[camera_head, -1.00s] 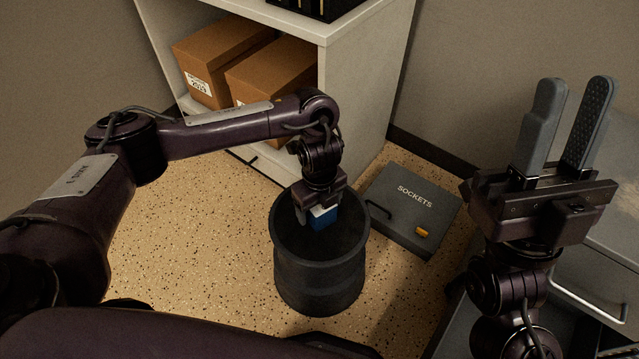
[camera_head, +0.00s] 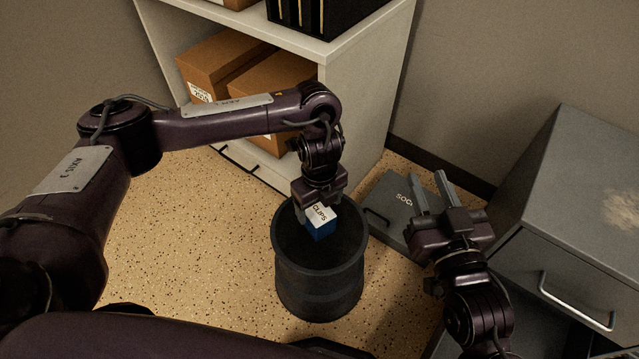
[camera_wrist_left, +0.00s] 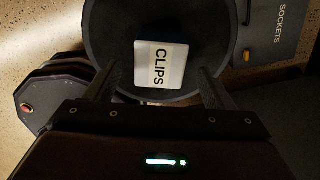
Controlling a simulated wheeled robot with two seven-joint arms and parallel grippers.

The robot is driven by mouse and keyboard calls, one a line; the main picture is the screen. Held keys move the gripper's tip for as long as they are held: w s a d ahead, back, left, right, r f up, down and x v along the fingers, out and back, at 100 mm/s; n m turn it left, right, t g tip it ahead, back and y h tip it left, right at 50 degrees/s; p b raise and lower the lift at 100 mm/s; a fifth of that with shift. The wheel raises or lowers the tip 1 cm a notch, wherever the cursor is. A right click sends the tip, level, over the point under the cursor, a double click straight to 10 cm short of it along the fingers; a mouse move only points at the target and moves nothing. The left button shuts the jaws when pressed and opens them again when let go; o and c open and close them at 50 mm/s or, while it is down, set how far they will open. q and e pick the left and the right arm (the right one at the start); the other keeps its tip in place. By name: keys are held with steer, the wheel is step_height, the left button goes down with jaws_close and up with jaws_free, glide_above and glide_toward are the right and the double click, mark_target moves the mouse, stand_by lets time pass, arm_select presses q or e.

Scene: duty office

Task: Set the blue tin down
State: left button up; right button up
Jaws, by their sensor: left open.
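The blue tin (camera_head: 322,231) has a white lid marked CLIPS and stands upright on the top of a black drum (camera_head: 320,281), inside its raised rim. In the left wrist view the tin's lid (camera_wrist_left: 161,66) faces the camera. My left gripper (camera_head: 316,214) points down over the tin and is open. In the left wrist view its fingers lie to either side of the tin, with gaps visible. My right gripper (camera_head: 427,181) is off to the right, its two fingers apart with nothing between them.
A grey SOCKETS case (camera_head: 384,204) lies on the floor right of the drum, partly behind my right gripper. A grey drawer cabinet (camera_head: 530,240) stands at the right. A pale shelf (camera_head: 362,110) with cardboard boxes (camera_head: 275,88) stands behind. Speckled floor is clear left of the drum.

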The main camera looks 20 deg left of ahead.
mark_target(319, 213)
arm_select(q)
step_height(319, 213, up, 3)
steer(key=shift+r+p, duration=0.1)
steer(key=shift+p, duration=0.7)
step_height(319, 213, up, 3)
steer(key=shift+f+p, duration=0.1)
steer(key=shift+p, duration=0.7)
arm_select(e)
steer(key=s+d+f+g+h, duration=0.1)
steer(key=s+f+g+h, duration=0.1)
steer(key=s+f+g, duration=0.3)
steer(key=s+d+f+g+h, duration=0.2)
steer(key=s+f+g, duration=0.4)
steer(key=f, duration=0.8)
steer(key=shift+s+f, duration=0.15)
steer(key=shift+s, duration=0.35)
